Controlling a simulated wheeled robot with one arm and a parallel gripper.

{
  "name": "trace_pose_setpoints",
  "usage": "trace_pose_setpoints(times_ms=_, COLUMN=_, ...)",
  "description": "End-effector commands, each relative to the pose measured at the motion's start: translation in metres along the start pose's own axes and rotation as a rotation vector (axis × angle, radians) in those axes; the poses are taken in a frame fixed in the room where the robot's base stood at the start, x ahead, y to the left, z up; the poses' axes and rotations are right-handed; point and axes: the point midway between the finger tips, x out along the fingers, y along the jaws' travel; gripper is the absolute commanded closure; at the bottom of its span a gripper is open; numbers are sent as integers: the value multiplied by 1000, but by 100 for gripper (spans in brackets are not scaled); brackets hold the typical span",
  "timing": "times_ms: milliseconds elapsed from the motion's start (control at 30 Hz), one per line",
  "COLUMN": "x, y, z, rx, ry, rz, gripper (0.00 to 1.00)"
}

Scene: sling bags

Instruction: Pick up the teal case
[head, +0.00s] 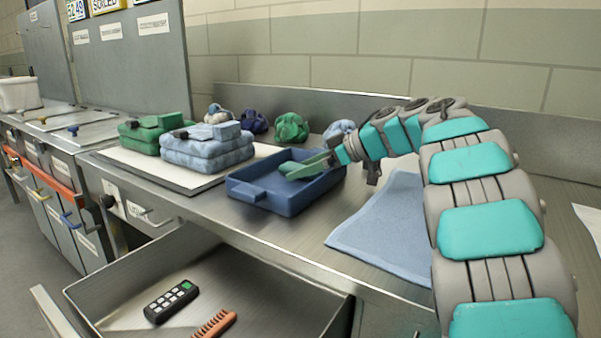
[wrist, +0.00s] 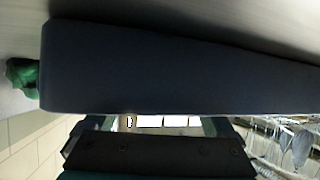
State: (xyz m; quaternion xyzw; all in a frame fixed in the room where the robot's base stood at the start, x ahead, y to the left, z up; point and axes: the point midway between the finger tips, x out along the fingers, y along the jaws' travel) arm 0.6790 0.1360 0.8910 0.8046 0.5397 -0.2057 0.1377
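A muted green piece (head: 305,169) shows in the blue tray (head: 262,196) in the head view, at the tip of my arm. I cannot tell whether it is the teal case or my gripper's fingers. My gripper (head: 326,160) reaches over the tray's right side from the right and points left. In the wrist view, a long dark blue shape (wrist: 160,68), perhaps the tray, fills the upper middle. My gripper's dark body (wrist: 150,155) is below it, and the fingertips are hidden. Whether the gripper holds anything does not show.
Folded green (head: 152,133) and light blue (head: 208,146) bags sit on a pale board left of the tray. Bunched bags, one green (head: 291,127), lie behind. A blue cloth (head: 385,232) lies right. An open drawer (head: 205,285) below holds a remote and a comb.

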Motion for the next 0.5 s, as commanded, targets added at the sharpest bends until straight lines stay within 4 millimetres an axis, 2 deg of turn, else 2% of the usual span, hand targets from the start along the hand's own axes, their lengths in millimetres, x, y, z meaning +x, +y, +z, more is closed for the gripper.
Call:
trace_pose_setpoints(times_ms=67, x=0, y=0, z=0, rx=0, ry=0, rz=0, gripper=20)
trace_pose_setpoints(times_ms=500, x=0, y=0, z=0, rx=0, ry=0, rz=0, gripper=70)
